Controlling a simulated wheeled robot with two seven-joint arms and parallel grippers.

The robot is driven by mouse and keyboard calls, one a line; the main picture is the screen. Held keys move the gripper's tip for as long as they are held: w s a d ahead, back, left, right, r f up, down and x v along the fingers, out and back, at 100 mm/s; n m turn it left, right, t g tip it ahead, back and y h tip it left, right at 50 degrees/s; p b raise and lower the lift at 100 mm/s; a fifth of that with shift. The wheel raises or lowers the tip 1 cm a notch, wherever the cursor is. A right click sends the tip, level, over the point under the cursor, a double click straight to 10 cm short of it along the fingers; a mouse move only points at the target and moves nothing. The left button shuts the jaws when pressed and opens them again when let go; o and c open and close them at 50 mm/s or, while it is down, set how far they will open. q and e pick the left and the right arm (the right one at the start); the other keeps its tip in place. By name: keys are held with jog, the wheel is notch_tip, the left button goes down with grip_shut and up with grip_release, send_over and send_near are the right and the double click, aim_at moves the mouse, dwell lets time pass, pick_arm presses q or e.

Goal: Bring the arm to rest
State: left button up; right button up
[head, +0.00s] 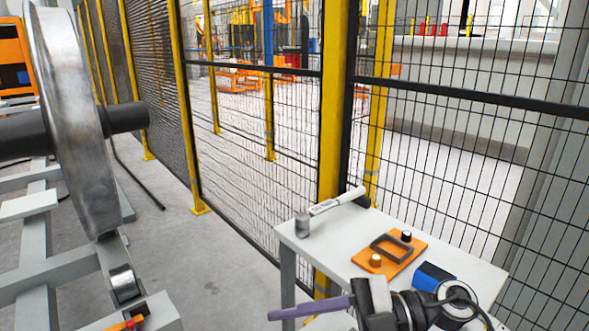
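My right gripper (370,302) is at the bottom right, in front of the near side of the grey table (460,265). Its dark wrist comes in from the right. A slim purple bar (308,308) sticks out to the left from the gripper. I cannot tell whether the bar is a finger or a held thing, nor whether the jaws are open or shut. My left gripper is not in view.
On the table are a hammer-like tool (335,201), an orange plate (405,261) with a dark frame and knobs, and a blue block (433,274) beside my wrist. A steel wheel (75,120) stands left on grey rails.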

jog(key=w+d+f+m+t+h, duration=0.3)
jog(key=d+f+m+t, duration=0.2)
jog(key=m+t, duration=0.45)
jog(key=w+d+f+m+t+h, duration=0.2)
jog(key=d+f+m+t+h, duration=0.3)
jog(key=m+t, duration=0.5)
jog(key=s+d+f+m+g+h, duration=0.3)
jog(key=s+f+g, duration=0.2)
jog(key=s+f, duration=0.4)
jog(key=s+d+f+m+g+h, duration=0.3)
jog(key=s+f, duration=0.6)
jog(key=f, duration=0.6)
jog(key=shift+s+d+f+m+g, duration=0.2)
jog(key=shift+s+d+m+g, duration=0.25)
jog(key=shift+g, duration=0.4)
